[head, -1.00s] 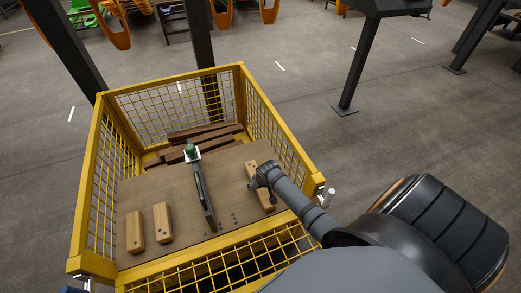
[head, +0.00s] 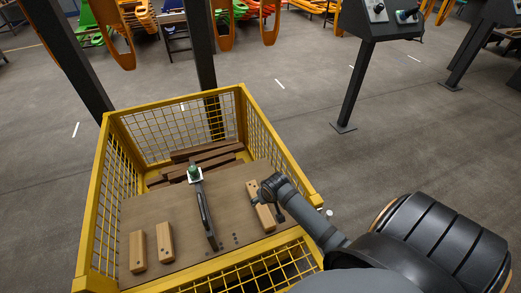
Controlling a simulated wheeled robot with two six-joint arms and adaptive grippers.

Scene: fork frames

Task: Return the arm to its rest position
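My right arm comes in from the lower right, over the rim of a yellow mesh crate. Its dark gripper (head: 269,204) is over the right wooden block (head: 265,218), at the block's right side. The fingertips look spread apart with nothing held between them, though they are small and dark. The block lies on the brown board (head: 225,192) in the crate and is partly covered by the gripper. My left gripper is not in view.
The yellow mesh crate (head: 88,240) surrounds the board. Two wooden blocks (head: 138,252) (head: 165,243) lie at its left, and a dark bar with a green knob (head: 194,172) stands mid-board. Dark planks (head: 205,152) lie behind. Dark posts (head: 205,70) rise beyond; a control stand (head: 360,80) stands right.

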